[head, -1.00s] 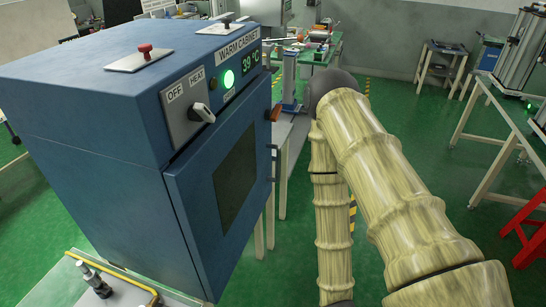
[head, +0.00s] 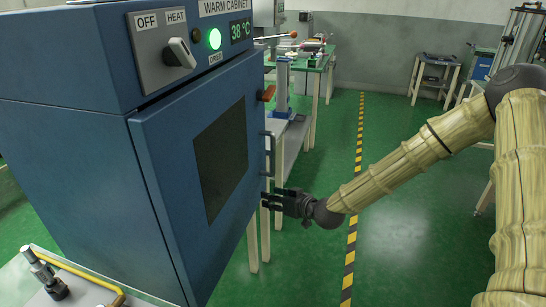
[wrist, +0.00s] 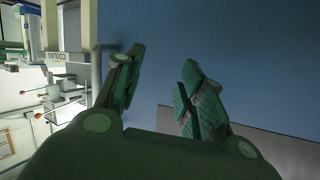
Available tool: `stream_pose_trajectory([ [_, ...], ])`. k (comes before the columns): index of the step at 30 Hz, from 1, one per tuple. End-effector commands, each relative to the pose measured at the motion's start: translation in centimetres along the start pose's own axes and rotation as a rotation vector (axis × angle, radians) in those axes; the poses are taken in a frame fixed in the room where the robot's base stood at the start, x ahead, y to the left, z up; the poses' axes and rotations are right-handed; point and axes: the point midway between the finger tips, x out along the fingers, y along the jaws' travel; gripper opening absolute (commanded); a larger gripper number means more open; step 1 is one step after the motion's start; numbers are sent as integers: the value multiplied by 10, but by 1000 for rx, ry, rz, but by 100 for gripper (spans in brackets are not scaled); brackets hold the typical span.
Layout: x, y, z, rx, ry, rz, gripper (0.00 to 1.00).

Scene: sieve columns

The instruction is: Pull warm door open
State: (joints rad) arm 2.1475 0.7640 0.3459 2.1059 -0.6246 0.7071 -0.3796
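The blue warm cabinet (head: 70,160) fills the left of the head view. Its door (head: 165,150), with a dark window (head: 220,160), looks shut, though a small gap cannot be ruled out. A dark bar handle (head: 270,155) is on the door's right edge. My gripper (head: 268,200) is at that edge, just below the handle. In the wrist view my gripper (wrist: 162,70) has its fingers apart before the blue door surface (wrist: 235,60), with nothing seen between them. A grey bar (wrist: 97,75) is left of the left finger; I cannot tell if they touch.
A control panel (head: 162,48) with a switch and a lit green button (head: 214,39) is above the door. A red-orange knob (head: 266,93) is above the handle. A bench (head: 300,130) stands behind the door edge.

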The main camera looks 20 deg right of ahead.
Motion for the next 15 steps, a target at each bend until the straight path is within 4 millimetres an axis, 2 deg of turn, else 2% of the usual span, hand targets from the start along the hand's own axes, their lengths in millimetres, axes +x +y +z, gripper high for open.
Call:
stream_pose_trajectory([
  [1, 4, 17, -12, -22, 61, 8, 39],
  [3, 4, 34, -40, -61, 136, 16, 39],
  [6, -1, 56, -73, -110, 227, 31, 39],
  [9, -8, 71, -98, -147, 292, 45, 39],
  [15, -16, 86, -123, -186, 354, 62, 39],
])
